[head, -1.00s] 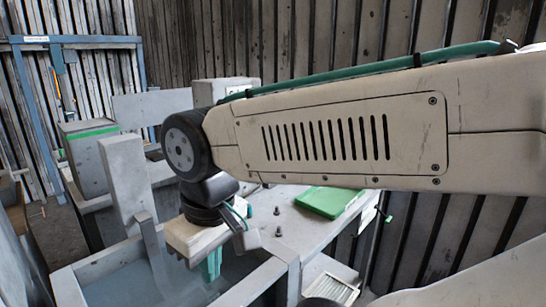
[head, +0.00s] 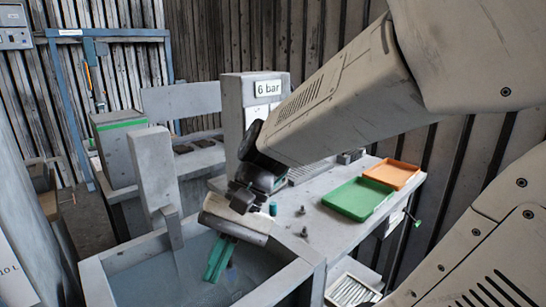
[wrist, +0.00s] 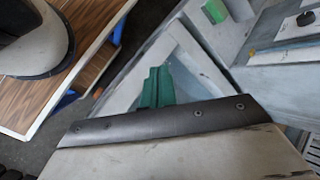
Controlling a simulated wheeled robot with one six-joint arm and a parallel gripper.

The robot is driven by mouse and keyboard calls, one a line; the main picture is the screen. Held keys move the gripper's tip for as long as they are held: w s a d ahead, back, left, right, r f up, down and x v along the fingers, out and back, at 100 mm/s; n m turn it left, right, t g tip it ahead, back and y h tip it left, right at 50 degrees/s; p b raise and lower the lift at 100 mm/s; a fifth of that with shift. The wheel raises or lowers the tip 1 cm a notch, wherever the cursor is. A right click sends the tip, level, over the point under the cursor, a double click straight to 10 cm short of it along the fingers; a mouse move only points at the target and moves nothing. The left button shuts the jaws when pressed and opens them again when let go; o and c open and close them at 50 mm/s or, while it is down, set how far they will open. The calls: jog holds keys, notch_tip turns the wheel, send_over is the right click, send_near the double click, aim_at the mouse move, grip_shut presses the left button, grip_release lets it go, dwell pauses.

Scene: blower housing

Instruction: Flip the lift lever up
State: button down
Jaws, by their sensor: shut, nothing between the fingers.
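A small lever with a green knob (head: 416,222) sticks out from the right side of the grey bench, roughly level. No label names it, so I cannot tell whether it is the lift lever. My gripper (head: 218,262) has green fingers, shut and empty. It points down over the open grey basin, well to the left of the knob and apart from it. The shut fingers also show in the wrist view (wrist: 156,88); I cannot make out the knob lever there.
A green tray (head: 357,199) and an orange tray (head: 391,174) lie on the bench (head: 328,228). Small dark pegs stand near my gripper. The grey basin (head: 110,262) lies below it, with an upright grey post (head: 152,170) beside it. A "6 bar" panel (head: 268,89) stands behind.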

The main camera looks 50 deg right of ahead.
jog(key=w+d+r+m+t+y, duration=0.1)
jog(key=w+d+m+t+y, duration=0.5)
jog(key=w+d+m+t, duration=0.7)
jog(key=w+d+f+m+t+h, duration=0.1)
jog(key=d+f+m+t+h, duration=0.2)
jog(key=d+m+h, duration=0.4)
jog(key=w+d+f+m+t+h, duration=0.1)
jog(key=d+f+m+t+h, duration=0.2)
jog(key=d+m, duration=0.7)
jog(key=d+t+h, duration=0.2)
jog(key=d+h, duration=0.2)
jog(key=d, duration=0.3)
jog(key=shift+w+d+h, duration=0.15)
jog(key=shift+w+h, duration=0.05)
jog(key=shift+h, duration=0.2)
jog(key=w+r, duration=0.6)
jog(key=w, duration=0.1)
jog(key=shift+w+d, duration=0.15)
jog(key=shift+w, duration=0.05)
